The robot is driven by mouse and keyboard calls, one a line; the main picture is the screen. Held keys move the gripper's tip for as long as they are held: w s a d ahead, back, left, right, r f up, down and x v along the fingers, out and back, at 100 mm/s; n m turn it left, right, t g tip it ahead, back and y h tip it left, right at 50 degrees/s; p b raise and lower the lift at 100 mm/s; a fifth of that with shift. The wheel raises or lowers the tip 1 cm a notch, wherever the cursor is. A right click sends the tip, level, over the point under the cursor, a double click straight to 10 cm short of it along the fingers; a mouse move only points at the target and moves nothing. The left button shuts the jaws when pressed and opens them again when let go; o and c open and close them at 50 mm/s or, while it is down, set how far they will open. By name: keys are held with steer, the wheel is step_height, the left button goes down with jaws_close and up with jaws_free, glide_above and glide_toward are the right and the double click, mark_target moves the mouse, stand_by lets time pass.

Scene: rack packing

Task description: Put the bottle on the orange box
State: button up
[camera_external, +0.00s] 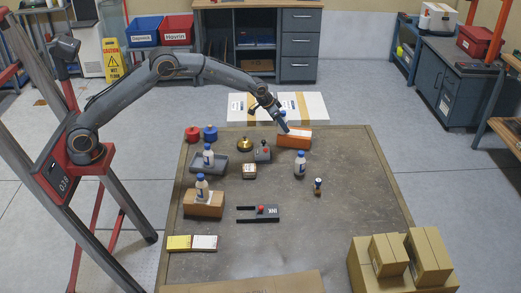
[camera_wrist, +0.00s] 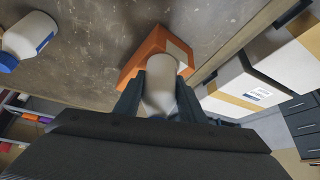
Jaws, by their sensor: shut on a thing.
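The orange box (camera_external: 293,141) lies at the far right part of the table. My gripper (camera_external: 284,126) is at its upper left edge. In the wrist view the gripper (camera_wrist: 160,95) is shut on a white bottle (camera_wrist: 160,82), with a dark finger on each side. The orange box (camera_wrist: 145,53) shows right behind this bottle. I cannot tell whether the bottle touches the box. In the external view the held bottle is mostly hidden by the gripper.
Another white bottle with a blue cap (camera_external: 300,163) stands in front of the box; it also shows in the wrist view (camera_wrist: 28,36). More bottles stand on a grey tray (camera_external: 193,165) and a brown box (camera_external: 203,209). White cartons (camera_external: 310,105) lie beyond the table.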

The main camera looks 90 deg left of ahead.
steer(key=shift+f, duration=0.1)
steer(key=o, duration=1.1)
steer(key=shift+r, duration=0.35)
steer(key=b+v, duration=0.2)
steer(key=v, duration=1)
steer(key=s+d+f+m+g+h, duration=0.1)
steer(key=s+d+f, duration=0.1)
steer(key=s+d, duration=0.75)
steer(key=s+d+f+g, duration=0.1)
steer(key=s+d+f, duration=0.1)
steer(key=s+d, duration=0.4)
steer(key=s+d+f+m+g, duration=0.1)
steer(key=s+d, duration=0.5)
steer(key=s, duration=1)
steer(key=s+d+f+m+g, duration=0.1)
steer(key=s+d+f+g, duration=0.1)
steer(key=s+d+f, duration=0.2)
steer(key=s+d, duration=0.3)
steer(key=s, duration=0.4)
steer(key=shift+s+f+g+h, duration=0.3)
steer(key=shift+s+f+h, duration=0.1)
